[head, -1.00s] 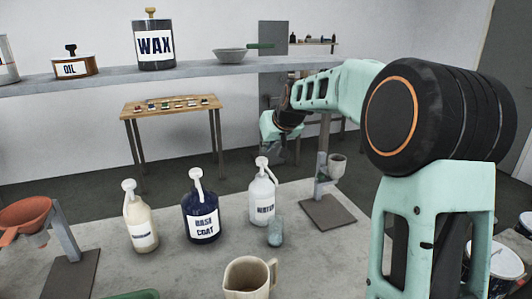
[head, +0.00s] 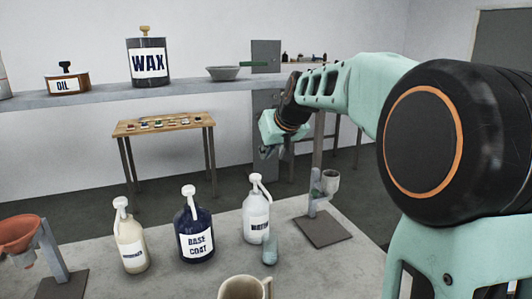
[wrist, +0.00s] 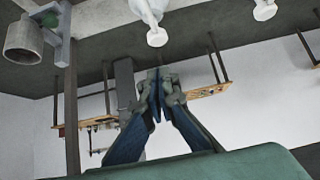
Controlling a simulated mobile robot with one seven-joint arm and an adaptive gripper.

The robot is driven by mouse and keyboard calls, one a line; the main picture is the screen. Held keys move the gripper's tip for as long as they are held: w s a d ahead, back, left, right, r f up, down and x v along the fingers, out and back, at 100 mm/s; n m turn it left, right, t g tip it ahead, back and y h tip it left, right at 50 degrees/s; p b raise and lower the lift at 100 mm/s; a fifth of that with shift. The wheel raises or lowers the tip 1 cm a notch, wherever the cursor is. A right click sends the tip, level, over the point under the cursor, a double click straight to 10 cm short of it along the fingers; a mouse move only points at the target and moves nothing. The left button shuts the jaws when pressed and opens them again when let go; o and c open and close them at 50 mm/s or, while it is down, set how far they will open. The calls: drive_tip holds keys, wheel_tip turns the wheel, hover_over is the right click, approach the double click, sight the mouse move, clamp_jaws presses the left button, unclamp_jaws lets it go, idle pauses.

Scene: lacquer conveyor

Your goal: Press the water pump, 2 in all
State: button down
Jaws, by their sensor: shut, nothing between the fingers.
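The water pump bottle (head: 257,215) is white with a "WATER" label and a white pump head (head: 256,180). It stands upright on the grey table in the head view. Its pump head appears to be the white one at the top middle of the wrist view (wrist: 156,36). My gripper (head: 270,149) is above and beyond the bottle, apart from it. In the wrist view my gripper (wrist: 158,80) has its fingertips together with nothing between them.
A dark blue base coat bottle (head: 195,232) and a cream pump bottle (head: 130,240) stand left of the water. A small bluish cup (head: 269,250) is close in front of it. A stand with a grey cup (head: 331,181) is to the right. A shelf (head: 110,94) runs behind.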

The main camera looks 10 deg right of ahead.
drive_tip(key=shift+s+a+r+p, duration=0.15)
drive_tip(key=shift+r+p, duration=0.4)
drive_tip(key=shift+r, duration=0.7)
drive_tip(key=p, duration=0.2)
hover_over(257, 179)
wheel_tip(257, 179, down, 7)
drive_tip(key=shift+a+f, duration=0.1)
drive_tip(key=shift+f, duration=0.05)
wheel_tip(257, 179, down, 3)
drive_tip(key=shift+r, duration=0.2)
drive_tip(key=shift+f, duration=0.6)
drive_tip(key=shift+b, duration=0.3)
